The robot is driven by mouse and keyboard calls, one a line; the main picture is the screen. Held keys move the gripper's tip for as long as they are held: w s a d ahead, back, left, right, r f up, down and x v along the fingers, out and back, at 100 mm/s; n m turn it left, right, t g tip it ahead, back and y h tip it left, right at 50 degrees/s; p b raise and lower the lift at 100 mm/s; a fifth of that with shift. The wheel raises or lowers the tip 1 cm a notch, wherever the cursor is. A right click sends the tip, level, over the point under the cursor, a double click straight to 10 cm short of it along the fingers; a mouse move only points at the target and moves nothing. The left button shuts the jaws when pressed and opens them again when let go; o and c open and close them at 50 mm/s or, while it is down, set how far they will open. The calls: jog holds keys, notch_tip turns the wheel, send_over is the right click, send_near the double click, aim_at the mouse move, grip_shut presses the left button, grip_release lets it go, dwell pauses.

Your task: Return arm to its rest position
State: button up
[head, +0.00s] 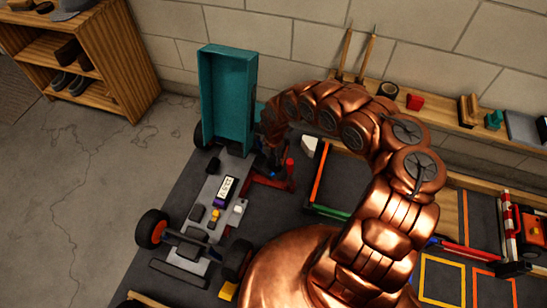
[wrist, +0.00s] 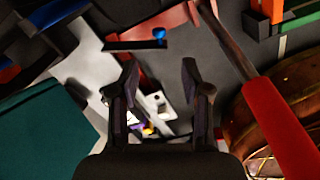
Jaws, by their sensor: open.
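My copper arm (head: 375,215) arches up from its base and bends over to the left. My gripper (head: 272,160) hangs at its end, low beside the teal box-like shell, and is small and partly hidden in the head view. In the wrist view my gripper (wrist: 160,85) shows two dark fingers spread apart with nothing clearly held between them. The grey car chassis (head: 205,207) lies to the left of the gripper, with a white and purple block (head: 225,190) on it. The chassis also shows behind the fingers in the wrist view (wrist: 92,68).
The teal shell (head: 228,98) stands upright close to the gripper and shows at left in the wrist view (wrist: 40,135). A red stand (head: 278,178) is close by. A red bar (wrist: 275,120) lies near my arm. A wall ledge (head: 450,117) holds tools. Floor at left is clear.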

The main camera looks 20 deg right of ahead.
dwell(0.3)
jog(key=s+d+r+m+g+h+p, duration=0.15)
jog(key=d+r+m+h+p, duration=0.35)
jog(key=d+r, duration=1.35)
jog(key=s+d+r+m+p, duration=0.2)
jog(key=r+m, duration=0.1)
jog(key=r, duration=0.6)
jog(key=s+d+r+m+h+p, duration=0.1)
jog(key=s+r+m+p, duration=0.15)
jog(key=r, duration=0.55)
jog(key=s+d+r+m+p, duration=0.2)
jog(key=r+m+p, duration=0.1)
jog(key=r, duration=0.6)
jog(key=s+a+r+m+y+p, duration=0.2)
jog(key=s+a+r+m+p, duration=0.45)
jog(key=r, duration=0.65)
jog(key=s+a+r+m+y+p, duration=0.1)
jog(key=s+a+r+m+p, duration=0.2)
jog(key=s+a+r, duration=0.7)
jog(key=s+a+r+y+p, duration=0.1)
jog(key=s+a+r+p, duration=0.1)
jog(key=s, duration=0.5)
jog(key=s+a+r+m+y+p, duration=0.1)
jog(key=s+a+r+y+p, duration=0.1)
jog(key=s+a+r, duration=0.3)
jog(key=s+r+p, duration=0.1)
jog(key=s+r, duration=0.1)
jog(key=s, duration=0.1)
jog(key=shift+s+r+m, duration=0.25)
jog(key=shift+s+m, duration=0.05)
